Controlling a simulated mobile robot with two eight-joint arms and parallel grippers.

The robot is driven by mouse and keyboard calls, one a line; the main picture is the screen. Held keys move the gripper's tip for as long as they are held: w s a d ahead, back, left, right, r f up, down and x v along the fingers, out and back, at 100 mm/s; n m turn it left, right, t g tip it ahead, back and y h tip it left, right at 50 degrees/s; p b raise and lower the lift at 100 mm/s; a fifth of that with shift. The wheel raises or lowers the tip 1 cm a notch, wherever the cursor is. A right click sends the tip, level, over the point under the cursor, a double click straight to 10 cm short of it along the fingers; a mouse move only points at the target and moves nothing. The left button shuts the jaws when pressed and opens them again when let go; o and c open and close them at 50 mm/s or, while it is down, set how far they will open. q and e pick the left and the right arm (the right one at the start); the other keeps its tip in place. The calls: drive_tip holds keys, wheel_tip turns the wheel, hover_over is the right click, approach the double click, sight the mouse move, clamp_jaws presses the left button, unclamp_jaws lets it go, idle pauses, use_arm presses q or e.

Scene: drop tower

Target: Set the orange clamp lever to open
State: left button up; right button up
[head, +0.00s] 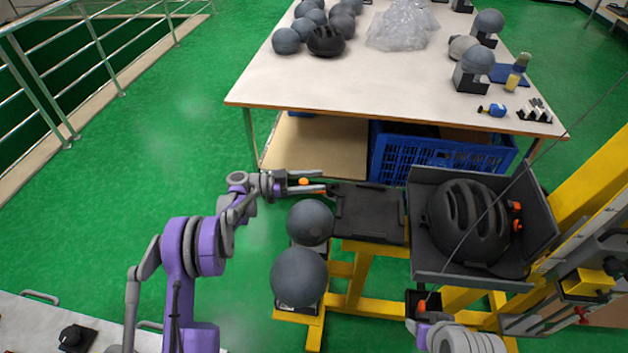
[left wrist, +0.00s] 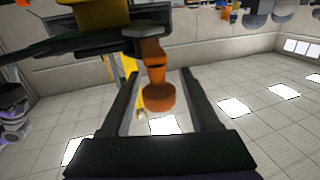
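The orange clamp lever (left wrist: 157,85) hangs down with a round knob end in the left wrist view, under a dark plate and a yellow part. In the head view, a bit of orange (head: 304,182) shows at my left gripper (head: 322,181), beside the black plate (head: 370,213). The left wrist view shows my left gripper (left wrist: 165,100) open, its two dark fingers on either side of the knob with gaps on both sides. My right gripper (head: 424,312) is at the bottom, below the dark tray; its fingers are too unclear to read.
A dark tray (head: 425,205) holds a black helmet (head: 468,222) beside the yellow tower (head: 600,180). Two grey balls (head: 299,277) sit left of the yellow stand (head: 362,270). A table (head: 330,85) with a blue crate (head: 440,155) under it stands behind. Green floor at left is clear.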

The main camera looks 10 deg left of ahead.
use_arm(q)
clamp_jaws()
idle(1.2)
